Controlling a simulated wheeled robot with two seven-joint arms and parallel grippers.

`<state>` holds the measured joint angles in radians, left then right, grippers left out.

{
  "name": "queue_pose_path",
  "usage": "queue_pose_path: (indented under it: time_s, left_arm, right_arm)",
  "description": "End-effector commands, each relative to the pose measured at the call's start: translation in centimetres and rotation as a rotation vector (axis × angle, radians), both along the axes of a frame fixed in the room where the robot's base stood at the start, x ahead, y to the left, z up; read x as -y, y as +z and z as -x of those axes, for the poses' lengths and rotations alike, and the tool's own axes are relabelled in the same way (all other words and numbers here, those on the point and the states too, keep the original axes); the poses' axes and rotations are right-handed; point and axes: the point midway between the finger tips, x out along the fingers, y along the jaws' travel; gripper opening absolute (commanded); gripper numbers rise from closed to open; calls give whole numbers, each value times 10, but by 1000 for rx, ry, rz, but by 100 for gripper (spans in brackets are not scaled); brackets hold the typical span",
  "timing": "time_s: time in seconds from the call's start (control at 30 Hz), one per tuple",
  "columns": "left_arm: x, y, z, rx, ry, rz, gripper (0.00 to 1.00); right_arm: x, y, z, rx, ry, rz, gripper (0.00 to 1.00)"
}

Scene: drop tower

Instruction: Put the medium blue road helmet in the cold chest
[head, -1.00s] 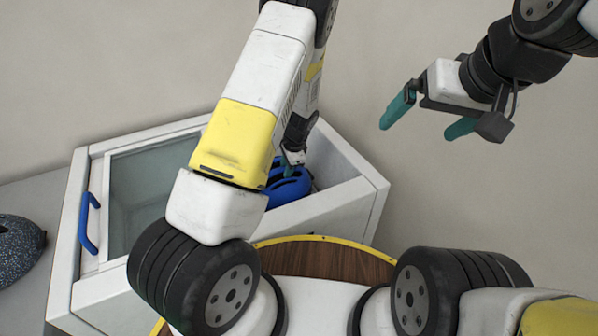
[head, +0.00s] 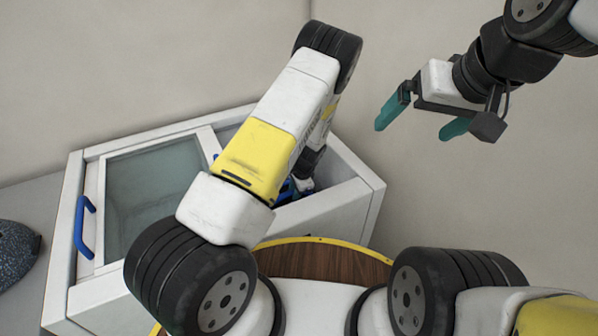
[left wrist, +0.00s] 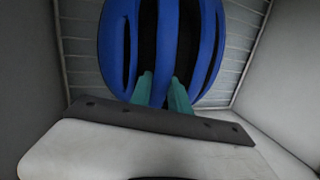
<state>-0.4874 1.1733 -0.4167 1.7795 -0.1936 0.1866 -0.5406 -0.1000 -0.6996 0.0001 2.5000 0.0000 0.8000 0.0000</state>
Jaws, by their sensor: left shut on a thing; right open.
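The blue road helmet (left wrist: 208,45) fills the upper middle of the left wrist view. It is inside the cold chest (left wrist: 262,60), with the chest's lined floor and walls around it. My left gripper (left wrist: 160,90) is shut on a rib of the helmet between its teal fingers. In the head view my left arm reaches into the open right part of the cold chest (head: 335,213) and hides most of the helmet; only bits of blue show (head: 284,191). My right gripper (head: 418,122) is open and empty, up in the air right of the chest.
The chest's glass lid (head: 150,190) with a blue handle (head: 84,226) covers its left part. A dark speckled helmet-like object (head: 15,252) sits on the grey surface at the far left. A round wooden top with a yellow rim (head: 325,262) lies in front of the chest.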

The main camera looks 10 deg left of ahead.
Motion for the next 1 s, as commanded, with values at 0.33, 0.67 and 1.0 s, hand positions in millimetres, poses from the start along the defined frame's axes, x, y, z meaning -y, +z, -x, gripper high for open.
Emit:
queue_pose_path:
  time_s: [0.33, 0.67, 1.0]
  left_arm:
    - [1, -1, 0, -1, -1, 1, 44]
    - [2, 7, 1, 0, -1, 1, 44]
    - [18, 73, 11, 3, -2, 2, 44]
  right_arm:
    - [0, 0, 0, 0, 0, 0, 98]
    - [0, 0, 0, 0, 0, 0, 98]
    - [0, 0, 0, 0, 0, 0, 98]
